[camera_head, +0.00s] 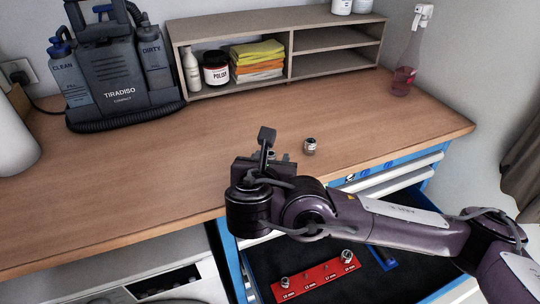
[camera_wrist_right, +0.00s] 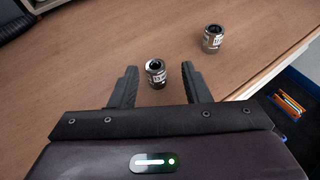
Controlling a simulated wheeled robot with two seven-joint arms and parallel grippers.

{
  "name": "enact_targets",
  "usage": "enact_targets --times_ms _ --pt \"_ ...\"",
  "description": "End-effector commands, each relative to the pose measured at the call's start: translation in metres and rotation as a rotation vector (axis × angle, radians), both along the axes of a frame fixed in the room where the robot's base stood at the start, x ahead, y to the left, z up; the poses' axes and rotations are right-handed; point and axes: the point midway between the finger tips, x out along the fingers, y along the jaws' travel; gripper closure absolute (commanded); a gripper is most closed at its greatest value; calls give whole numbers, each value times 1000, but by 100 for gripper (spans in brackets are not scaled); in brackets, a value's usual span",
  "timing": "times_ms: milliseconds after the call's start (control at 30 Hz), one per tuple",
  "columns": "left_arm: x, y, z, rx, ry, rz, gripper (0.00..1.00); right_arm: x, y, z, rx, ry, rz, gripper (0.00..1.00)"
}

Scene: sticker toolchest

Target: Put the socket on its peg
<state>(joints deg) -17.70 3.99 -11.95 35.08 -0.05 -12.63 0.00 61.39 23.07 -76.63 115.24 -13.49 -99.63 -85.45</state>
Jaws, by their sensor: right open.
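My right gripper (camera_head: 266,152) is open just above the worktop near its front edge. In the right wrist view its two fingers (camera_wrist_right: 162,75) stand apart on either side of a small metal socket (camera_wrist_right: 156,74), with gaps showing. In the head view that socket is mostly hidden behind the gripper. A second metal socket (camera_head: 310,145) stands upright to the right; it also shows in the right wrist view (camera_wrist_right: 212,39). A red peg rail (camera_head: 318,276) with size labels lies in the open drawer. My left gripper is out of view.
The open drawer (camera_head: 385,284) is below the worktop (camera_head: 140,185), with blue-handled tools in it. A grey cleaning machine (camera_head: 115,75), a shelf (camera_head: 290,45) and a spray bottle (camera_head: 403,80) stand along the back. The middle of the worktop is clear.

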Motion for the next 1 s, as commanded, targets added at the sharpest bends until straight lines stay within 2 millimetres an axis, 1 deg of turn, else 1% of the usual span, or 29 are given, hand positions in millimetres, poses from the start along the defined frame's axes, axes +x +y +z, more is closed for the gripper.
enact_targets --times_ms 33,100,200,333,500,567,833,1000 --pt "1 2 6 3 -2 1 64 9 -1 0 -4 -1 -4 57" --pt "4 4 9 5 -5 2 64 19 -1 -5 -3 -2 -4 57" --pt "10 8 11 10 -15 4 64 29 -2 -11 -2 -1 -2 57" --pt "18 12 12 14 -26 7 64 34 -3 -14 1 0 0 57" --pt "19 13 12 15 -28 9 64 34 -3 -15 1 0 0 57" --pt "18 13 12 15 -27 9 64 34 -3 -15 1 0 0 64" --pt "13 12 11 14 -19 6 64 34 -2 -15 1 0 0 99" --pt "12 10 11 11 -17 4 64 33 -2 -15 1 0 0 100"
